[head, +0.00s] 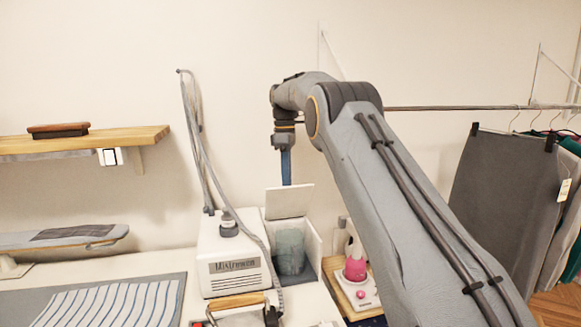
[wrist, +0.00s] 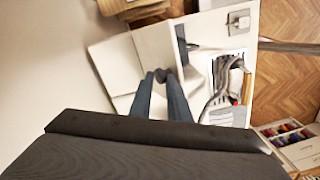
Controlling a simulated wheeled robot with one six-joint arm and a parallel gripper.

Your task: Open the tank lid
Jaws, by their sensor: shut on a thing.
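The tank lid (head: 289,201) is a white panel, raised and tilted up at the back of the white tank housing (head: 313,247). The translucent greenish tank (head: 290,250) shows inside the open top and front. My gripper (head: 286,182) reaches down from above, its blue fingers at the lid's upper edge, shut on the lid. In the wrist view my gripper (wrist: 157,76) shows two blue fingers close together among white panels; the exact contact is hard to make out there. The white steam station (head: 232,258) stands just left of the tank.
A grey hose (head: 192,130) rises from the station. An iron with a wooden handle (head: 238,301) lies in front. A wooden shelf (head: 90,141) and a clothes rail (head: 450,108) flank the arm.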

